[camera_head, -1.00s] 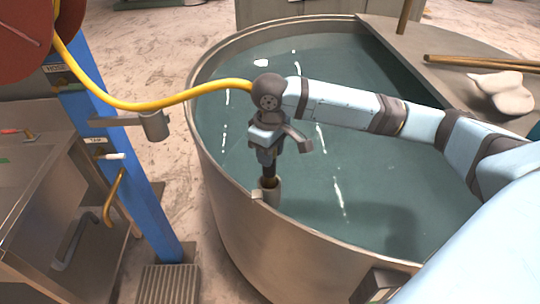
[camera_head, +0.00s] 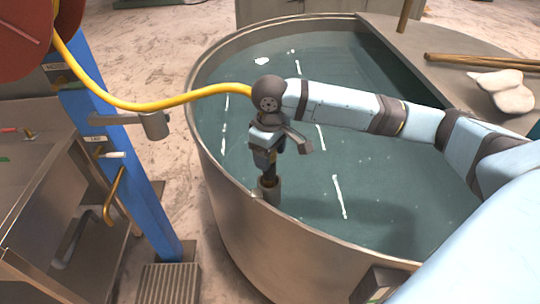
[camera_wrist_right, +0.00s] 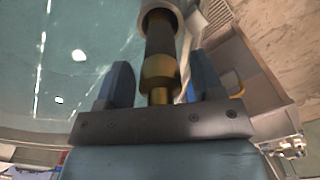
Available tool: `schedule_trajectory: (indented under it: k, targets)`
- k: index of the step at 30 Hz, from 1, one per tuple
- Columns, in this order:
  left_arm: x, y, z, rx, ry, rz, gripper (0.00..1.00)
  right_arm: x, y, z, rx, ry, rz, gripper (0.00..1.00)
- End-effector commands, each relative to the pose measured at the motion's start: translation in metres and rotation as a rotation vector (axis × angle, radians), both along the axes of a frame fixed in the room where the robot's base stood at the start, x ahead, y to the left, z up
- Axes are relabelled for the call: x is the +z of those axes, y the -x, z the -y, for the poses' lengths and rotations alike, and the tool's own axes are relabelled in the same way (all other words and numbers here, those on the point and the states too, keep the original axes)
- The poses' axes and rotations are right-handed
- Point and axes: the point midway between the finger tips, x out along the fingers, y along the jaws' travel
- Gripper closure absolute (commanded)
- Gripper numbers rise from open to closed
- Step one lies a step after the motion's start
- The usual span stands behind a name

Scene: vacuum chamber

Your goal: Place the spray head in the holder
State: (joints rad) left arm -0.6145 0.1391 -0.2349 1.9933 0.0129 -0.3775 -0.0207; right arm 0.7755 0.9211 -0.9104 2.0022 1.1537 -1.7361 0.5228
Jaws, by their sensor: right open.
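The spray head has a dark grip and brass collars (camera_wrist_right: 160,78). In the right wrist view it stands between the two blue fingers of my right gripper (camera_wrist_right: 157,88), which are apart with gaps on both sides. Its far end is inside the grey ring of the holder (camera_wrist_right: 168,12). In the head view the holder (camera_head: 268,193) is a short cup at the tank's near-left rim. My right gripper (camera_head: 264,160) points down just above it, hiding most of the spray head. My left gripper is not in view.
A round metal tank (camera_head: 245,235) is full of water. A yellow hose (camera_head: 150,104) runs from the red reel (camera_head: 22,40) to my right wrist. A blue post (camera_head: 135,190) carries another cup (camera_head: 155,126). Bare floor lies between post and tank.

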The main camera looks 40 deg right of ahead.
Motion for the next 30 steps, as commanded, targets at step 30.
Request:
schedule_trajectory:
  k: [30]
  targets:
    - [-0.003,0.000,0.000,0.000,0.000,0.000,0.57,0.114,-0.001,0.000,-0.001,-0.001,0.002,0.39]
